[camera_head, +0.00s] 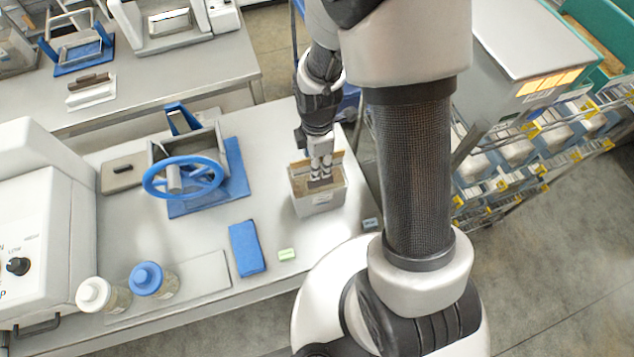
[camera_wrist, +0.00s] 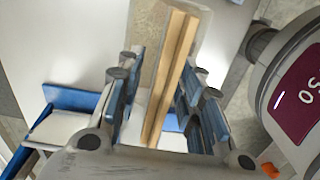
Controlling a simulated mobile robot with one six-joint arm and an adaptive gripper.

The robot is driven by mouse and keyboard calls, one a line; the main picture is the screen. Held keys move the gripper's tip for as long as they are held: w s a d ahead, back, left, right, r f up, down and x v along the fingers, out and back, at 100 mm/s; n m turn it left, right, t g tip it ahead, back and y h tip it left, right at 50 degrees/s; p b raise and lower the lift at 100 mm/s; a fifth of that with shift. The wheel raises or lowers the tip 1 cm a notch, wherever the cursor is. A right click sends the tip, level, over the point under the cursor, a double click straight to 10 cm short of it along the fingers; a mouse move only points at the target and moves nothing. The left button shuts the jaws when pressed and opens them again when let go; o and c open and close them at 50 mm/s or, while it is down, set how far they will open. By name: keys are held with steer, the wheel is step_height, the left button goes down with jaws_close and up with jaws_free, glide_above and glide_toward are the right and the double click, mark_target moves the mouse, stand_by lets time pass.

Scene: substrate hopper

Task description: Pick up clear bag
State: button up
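A grey open-topped bin (camera_head: 318,203) stands on the near table, with tan, grainy-looking contents and a tan strip along its back edge. My gripper (camera_head: 320,178) points down into the bin's opening. In the wrist view my gripper (camera_wrist: 163,85) has its two blue-padded fingers apart, one on each side of a long tan strip (camera_wrist: 172,60). A see-through, speckled surface (camera_wrist: 149,40) lies beside the strip and may be the clear bag. I cannot tell its full outline. A gap shows between the strip and the left finger.
A blue handwheel device (camera_head: 184,177) stands left of the bin. A blue block (camera_head: 246,249), a small green item (camera_head: 287,255) and a blue-lidded jar (camera_head: 153,280) are nearer the front. A wire rack (camera_head: 540,150) stands right, past the table edge.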

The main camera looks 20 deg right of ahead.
jaws_close()
steer(key=shift+w, duration=0.1)
stand_by(0.5)
steer(key=shift+r, duration=0.15)
